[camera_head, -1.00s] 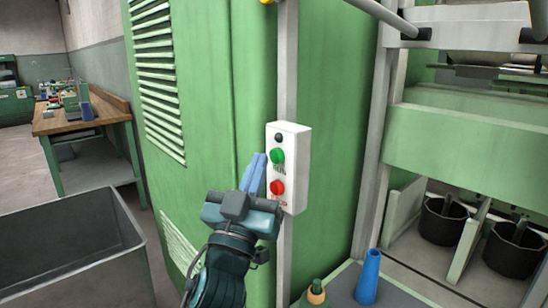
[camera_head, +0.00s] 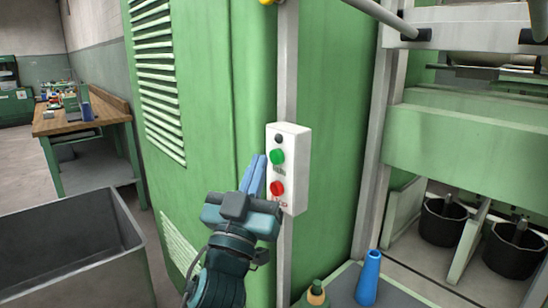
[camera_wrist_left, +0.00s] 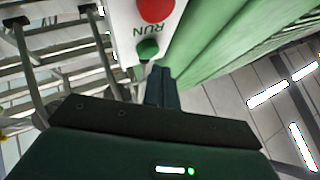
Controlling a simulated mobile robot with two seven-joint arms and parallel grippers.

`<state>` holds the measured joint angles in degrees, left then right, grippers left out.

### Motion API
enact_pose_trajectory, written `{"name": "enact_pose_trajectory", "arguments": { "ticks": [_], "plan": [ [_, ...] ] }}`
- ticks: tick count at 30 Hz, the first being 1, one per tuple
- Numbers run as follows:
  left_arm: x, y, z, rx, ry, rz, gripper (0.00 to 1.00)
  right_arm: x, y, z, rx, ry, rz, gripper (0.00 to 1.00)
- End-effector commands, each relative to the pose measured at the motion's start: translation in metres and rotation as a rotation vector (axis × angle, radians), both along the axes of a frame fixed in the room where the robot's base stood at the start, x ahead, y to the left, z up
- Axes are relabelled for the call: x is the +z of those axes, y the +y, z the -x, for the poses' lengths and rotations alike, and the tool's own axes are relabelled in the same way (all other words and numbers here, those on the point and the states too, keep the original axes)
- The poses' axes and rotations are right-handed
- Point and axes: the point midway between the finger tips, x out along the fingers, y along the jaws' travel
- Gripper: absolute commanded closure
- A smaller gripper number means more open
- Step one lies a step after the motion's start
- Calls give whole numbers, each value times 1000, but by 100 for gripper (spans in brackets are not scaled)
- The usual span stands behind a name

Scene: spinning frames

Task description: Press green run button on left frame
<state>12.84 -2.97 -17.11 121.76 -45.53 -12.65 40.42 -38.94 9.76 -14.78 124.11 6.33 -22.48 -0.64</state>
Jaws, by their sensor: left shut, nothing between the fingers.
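A white control box (camera_head: 297,146) is fixed to a grey post on the green machine. It carries a black button (camera_head: 278,139) at the top, the green run button (camera_head: 277,157) below it and a red button (camera_head: 277,188) lower down. My left gripper (camera_head: 257,160) is shut and empty, its blue fingertips just left of the green button in the head view. In the left wrist view the green button (camera_wrist_left: 147,50) sits right by the fingertips (camera_wrist_left: 157,70), with the "RUN" label beside it. I cannot tell whether they touch. My right gripper is not in view.
A grey open bin (camera_head: 75,245) stands at the lower left, and a wooden workbench (camera_head: 85,120) is behind it. Dark cans (camera_head: 443,222) stand under the machine frame at right.

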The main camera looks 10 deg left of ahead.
Motion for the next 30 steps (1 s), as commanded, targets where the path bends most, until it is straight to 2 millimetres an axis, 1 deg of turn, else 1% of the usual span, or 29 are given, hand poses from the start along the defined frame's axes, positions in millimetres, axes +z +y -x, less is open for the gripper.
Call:
{"name": "enact_pose_trajectory", "arguments": {
  "ticks": [22,30],
  "plan": [
    [0,0,0,0,0,0,100,-1,0,0,1,2,1,64],
    [0,-5,-6,0,-1,2,100,-3,0,1,1,2,1,64]
  ]
}}
